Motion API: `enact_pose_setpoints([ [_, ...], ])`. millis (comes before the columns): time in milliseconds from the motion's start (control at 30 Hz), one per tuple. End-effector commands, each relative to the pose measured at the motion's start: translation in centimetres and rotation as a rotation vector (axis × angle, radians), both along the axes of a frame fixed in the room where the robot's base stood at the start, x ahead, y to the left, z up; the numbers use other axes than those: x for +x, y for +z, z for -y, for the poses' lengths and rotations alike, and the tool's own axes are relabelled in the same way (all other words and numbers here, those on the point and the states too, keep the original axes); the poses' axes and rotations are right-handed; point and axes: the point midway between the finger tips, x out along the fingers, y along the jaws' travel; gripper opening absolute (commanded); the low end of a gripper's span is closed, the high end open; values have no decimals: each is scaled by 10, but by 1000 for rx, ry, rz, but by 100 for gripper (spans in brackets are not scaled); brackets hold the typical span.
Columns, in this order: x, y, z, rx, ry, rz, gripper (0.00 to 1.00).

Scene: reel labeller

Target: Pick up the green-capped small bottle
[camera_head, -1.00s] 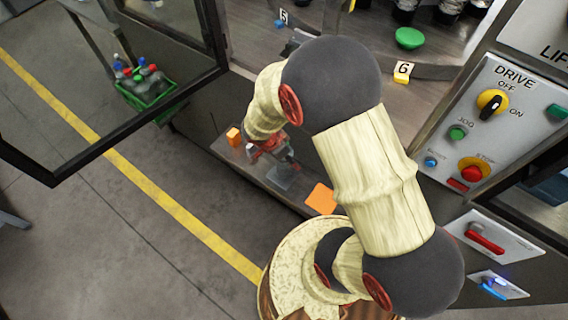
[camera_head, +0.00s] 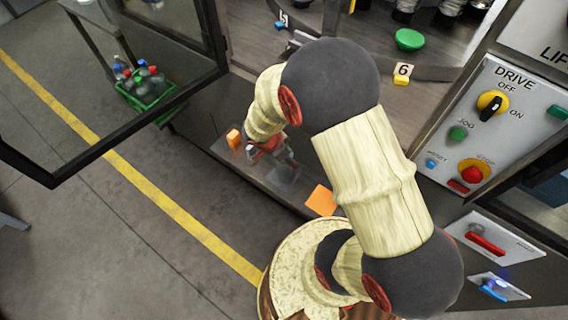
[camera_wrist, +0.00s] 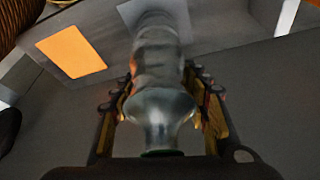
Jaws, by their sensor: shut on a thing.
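A clear grey bottle (camera_wrist: 160,75) stands out between my gripper's fingers (camera_wrist: 163,100) in the wrist view. Its shoulder and neck face the palm, and a thin dark green edge of the cap (camera_wrist: 162,154) shows at the bottom. The fingers are shut on it from both sides. In the head view my gripper (camera_head: 272,152) is over the low grey ledge (camera_head: 232,155), largely behind my arm; the bottle cannot be made out clearly there. A pale grey square (camera_wrist: 125,12) lies beyond the bottle's far end; I cannot tell whether they touch.
Orange squares (camera_head: 321,200) (camera_wrist: 71,52) and an orange block (camera_head: 233,138) are on the ledge. A green crate of bottles (camera_head: 150,98) stands at left, behind an open framed door (camera_head: 110,140). The control panel (camera_head: 520,125) is at right. A green disc (camera_head: 409,39) sits inside the machine.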

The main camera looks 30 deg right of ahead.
Motion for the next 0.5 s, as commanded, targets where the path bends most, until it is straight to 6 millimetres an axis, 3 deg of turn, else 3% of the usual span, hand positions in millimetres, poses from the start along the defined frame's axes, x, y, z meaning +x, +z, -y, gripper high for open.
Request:
enact_pose_setpoints([
  [500, -2, -1, 0, 0, -1, -4, 1],
])
